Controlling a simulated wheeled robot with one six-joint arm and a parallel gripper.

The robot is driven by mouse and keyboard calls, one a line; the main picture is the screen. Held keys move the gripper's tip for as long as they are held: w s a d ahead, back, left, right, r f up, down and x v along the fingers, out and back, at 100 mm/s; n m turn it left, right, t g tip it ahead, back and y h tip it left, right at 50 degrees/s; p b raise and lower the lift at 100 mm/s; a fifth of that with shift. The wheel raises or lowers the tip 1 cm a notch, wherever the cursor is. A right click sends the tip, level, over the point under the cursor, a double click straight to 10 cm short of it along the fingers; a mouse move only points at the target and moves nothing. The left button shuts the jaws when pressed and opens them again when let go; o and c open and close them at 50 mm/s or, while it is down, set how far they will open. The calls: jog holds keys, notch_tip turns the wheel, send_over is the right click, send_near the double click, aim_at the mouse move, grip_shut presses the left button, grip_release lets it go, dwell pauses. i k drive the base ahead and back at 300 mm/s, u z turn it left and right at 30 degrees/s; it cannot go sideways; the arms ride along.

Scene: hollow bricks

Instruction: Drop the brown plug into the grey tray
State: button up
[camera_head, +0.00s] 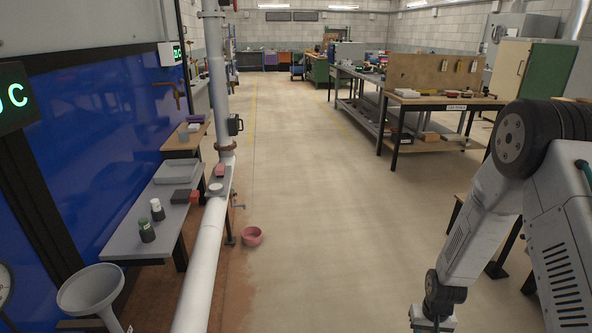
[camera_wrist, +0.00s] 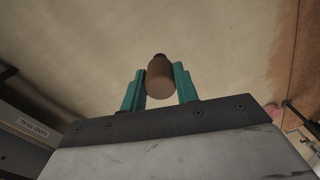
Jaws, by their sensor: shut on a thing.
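In the wrist view, the brown plug (camera_wrist: 160,80) is a short brown cylinder with a darker narrow end. It sits between the two green fingers of my gripper (camera_wrist: 159,84), which is shut on it. The gripper holds it above the floor. In the head view, my arm reaches down at the right, and the fingertips and plug are out of the picture. The grey tray (camera_head: 177,172) is a shallow rectangular tray on the grey bench at the left, far from my arm. Its inside looks empty.
The grey bench (camera_head: 135,231) also holds two small bottles (camera_head: 147,230) and a dark box (camera_head: 183,196). A white pipe (camera_head: 205,252) runs along its front. A pink bowl (camera_head: 251,236) lies on the floor. The middle floor is clear. Workbenches (camera_head: 440,100) stand at the right.

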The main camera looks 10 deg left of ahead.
aim_at(183, 173)
jog(key=i, duration=2.9)
jog(key=u, duration=1.4)
